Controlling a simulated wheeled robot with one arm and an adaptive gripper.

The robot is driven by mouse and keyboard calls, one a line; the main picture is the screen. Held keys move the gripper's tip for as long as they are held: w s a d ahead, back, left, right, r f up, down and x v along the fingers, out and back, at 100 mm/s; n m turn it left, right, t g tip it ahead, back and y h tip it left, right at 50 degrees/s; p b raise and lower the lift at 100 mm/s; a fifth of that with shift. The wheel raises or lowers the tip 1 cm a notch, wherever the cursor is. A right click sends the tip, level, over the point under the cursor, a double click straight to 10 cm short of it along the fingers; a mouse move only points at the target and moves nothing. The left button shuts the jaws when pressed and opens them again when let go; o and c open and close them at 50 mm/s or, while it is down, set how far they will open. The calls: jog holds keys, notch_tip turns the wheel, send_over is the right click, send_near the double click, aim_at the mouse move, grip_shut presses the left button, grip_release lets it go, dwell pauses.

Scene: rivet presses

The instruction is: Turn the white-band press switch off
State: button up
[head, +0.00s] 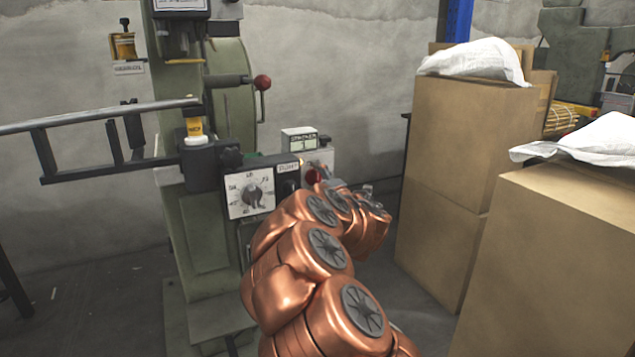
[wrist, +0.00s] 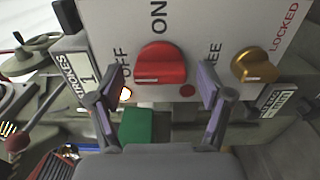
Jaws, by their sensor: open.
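The green press (head: 205,235) stands left of centre in the head view, with a white ring (head: 195,141) under a yellow tag. A red knob (wrist: 161,65) sits on its white switch panel (wrist: 205,25), with ON printed above it and OFF at its left. Its setting is hard to tell. The red knob also shows small in the head view (head: 313,176). My gripper (wrist: 158,90) is open, its two fingers either side of the red knob and empty. I cannot tell whether they touch it. In the head view my gripper (head: 338,184) is partly hidden by my arm.
A gold knob (wrist: 254,66) marked LOCKED sits right of the red one. A small light (wrist: 125,93) glows near OFF. A dial box (head: 250,192) is left of the panel. Cardboard boxes (head: 450,170) stand at the right. A metal rail (head: 100,118) juts left.

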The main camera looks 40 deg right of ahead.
jog(key=shift+s, duration=0.1)
jog(key=v, duration=1.2)
dwell(0.6)
jog(key=s+a+r+m+g+h+p, duration=0.1)
jog(key=a+r+m+g+h+p, duration=0.2)
jog(key=r+m+p, duration=0.45)
jog(key=s+r+m+g+h+p, duration=0.2)
jog(key=r+m+g+p, duration=0.2)
jog(key=r+p, duration=0.6)
jog(key=s+a+r+m+g+y+p, duration=0.1)
jog(key=s+a+r+g+y+p, duration=0.2)
jog(key=s+a+p, duration=0.4)
jog(key=s+a+r+m+g+y+p, duration=0.1)
jog(key=s+a+r+g+y+p, duration=0.2)
jog(key=s+a+p, duration=0.5)
jog(key=s+a+r+m+g+y+p, duration=0.1)
jog(key=s+a+r+g+y+p, duration=0.2)
jog(key=a, duration=1.9)
jog(key=s+g+y+p, duration=0.1)
jog(key=s+g+p, duration=0.1)
jog(key=s+p, duration=0.3)
jog(key=shift+s+r+g+y, duration=0.3)
jog(key=shift+s+g+y, duration=0.1)
jog(key=shift+s, duration=0.2)
